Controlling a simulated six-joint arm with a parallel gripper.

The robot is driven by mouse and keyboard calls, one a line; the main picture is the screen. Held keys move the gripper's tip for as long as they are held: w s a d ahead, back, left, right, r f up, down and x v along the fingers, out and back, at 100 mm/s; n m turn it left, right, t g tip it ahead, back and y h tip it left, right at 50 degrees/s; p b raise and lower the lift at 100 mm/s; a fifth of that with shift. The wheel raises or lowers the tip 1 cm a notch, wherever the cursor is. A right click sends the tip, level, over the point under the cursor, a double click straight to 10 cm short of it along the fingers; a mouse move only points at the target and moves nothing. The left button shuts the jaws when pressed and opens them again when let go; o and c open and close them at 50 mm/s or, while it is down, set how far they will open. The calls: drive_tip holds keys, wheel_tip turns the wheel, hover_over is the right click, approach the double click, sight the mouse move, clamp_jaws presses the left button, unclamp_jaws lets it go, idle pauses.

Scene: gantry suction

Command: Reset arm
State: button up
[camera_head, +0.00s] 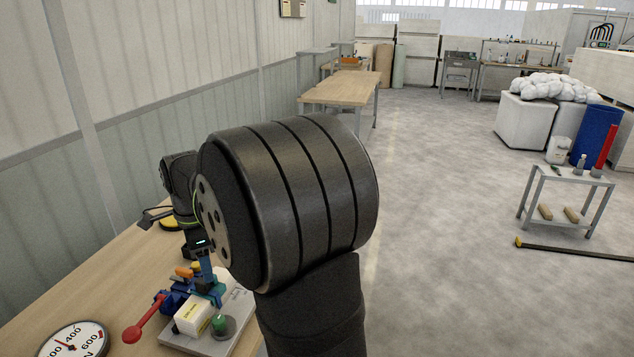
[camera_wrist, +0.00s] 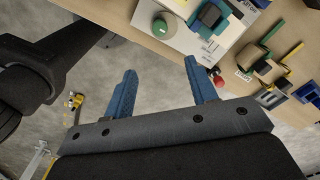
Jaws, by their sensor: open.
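My gripper (camera_wrist: 160,66) shows in the wrist view with its two blue fingers spread wide apart. Nothing is between them; the grey floor and the table edge show behind. My large black arm joint fills the middle of the head view, and I cannot make out the gripper clearly there. A fixture with blue parts (camera_head: 176,300) stands on a grey base plate (camera_head: 242,312) at the lower left of the head view, partly hidden by my arm. A green knob (camera_head: 222,324) sits on it, and a green knob also shows in the wrist view (camera_wrist: 160,26).
The wooden table (camera_head: 75,290) runs along the left wall. A dial gauge (camera_head: 72,342) and a red ball-ended lever (camera_head: 132,334) are near the front. Several tools (camera_wrist: 270,65) lie at the right in the wrist view. Open floor (camera_head: 440,250) lies to the right.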

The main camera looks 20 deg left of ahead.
sight(218, 318)
drive_tip(key=shift+f, duration=0.1)
wheel_tip(218, 318, down, 17)
drive_tip(key=shift+f, duration=0.1)
idle(0.5)
drive_tip(key=shift+f, duration=0.15)
drive_tip(key=n, duration=0.8)
drive_tip(key=shift+n, duration=0.3)
drive_tip(key=n, duration=0.4)
drive_tip(key=shift+n, duration=2.2)
idle(0.4)
